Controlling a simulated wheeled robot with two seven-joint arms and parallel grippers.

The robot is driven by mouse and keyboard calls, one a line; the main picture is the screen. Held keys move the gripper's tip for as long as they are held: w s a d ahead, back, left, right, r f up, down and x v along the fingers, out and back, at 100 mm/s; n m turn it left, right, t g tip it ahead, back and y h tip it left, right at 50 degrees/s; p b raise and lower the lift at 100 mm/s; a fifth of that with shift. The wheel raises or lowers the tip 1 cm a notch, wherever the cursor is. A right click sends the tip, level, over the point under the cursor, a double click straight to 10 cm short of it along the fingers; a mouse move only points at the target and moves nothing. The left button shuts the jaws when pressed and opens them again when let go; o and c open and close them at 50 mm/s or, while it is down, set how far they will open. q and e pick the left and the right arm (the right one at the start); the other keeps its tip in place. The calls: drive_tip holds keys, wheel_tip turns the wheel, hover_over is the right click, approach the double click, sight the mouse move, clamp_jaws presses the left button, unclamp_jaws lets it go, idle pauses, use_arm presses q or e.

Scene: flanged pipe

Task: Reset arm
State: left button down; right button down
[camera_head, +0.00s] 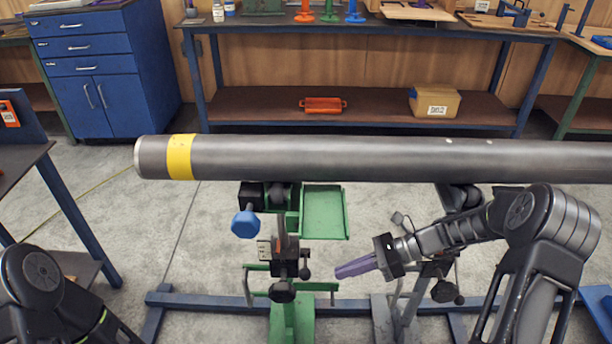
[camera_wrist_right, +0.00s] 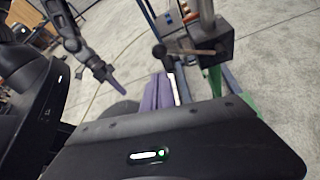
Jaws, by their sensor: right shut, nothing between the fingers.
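My right gripper (camera_head: 345,270) comes in from the right in the head view, below the pipe and right of the green stand. Its purple fingers are together, with nothing between them. They also show in the right wrist view (camera_wrist_right: 159,92). My left arm shows only as a dark link at the lower left of the head view. My left gripper (camera_wrist_right: 117,82) appears in the right wrist view as a small purple tip at the upper left; whether it is open is unclear. A long grey pipe (camera_head: 300,158) with a yellow band lies level across the head view.
A green stand (camera_head: 292,315) with a blue-knobbed clamp (camera_head: 245,223) and a green tray (camera_head: 324,212) is under the pipe. Blue floor rails (camera_head: 215,300) run along the front. A workbench (camera_head: 400,30) and a blue cabinet (camera_head: 90,55) stand behind.

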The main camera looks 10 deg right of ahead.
drive_tip(key=s+d+f+n+h+p, duration=0.1)
drive_tip(key=s+f+n+h, duration=0.25)
drive_tip(key=f, duration=0.45)
drive_tip(key=s+d+f+n+h+p, duration=0.1)
drive_tip(key=s+f+n+h, duration=0.1)
drive_tip(key=f+n+h, duration=0.45)
drive_tip(key=s+a+n+g+y+p, duration=0.1)
drive_tip(key=s+a+n+p, duration=0.4)
drive_tip(key=s+a+n, duration=0.5)
drive_tip(key=s+a, duration=0.4)
drive_tip(key=a, duration=0.2)
drive_tip(key=shift+s+a+r+n, duration=0.25)
drive_tip(key=shift+s+r+n, duration=0.1)
drive_tip(key=shift+n, duration=0.05)
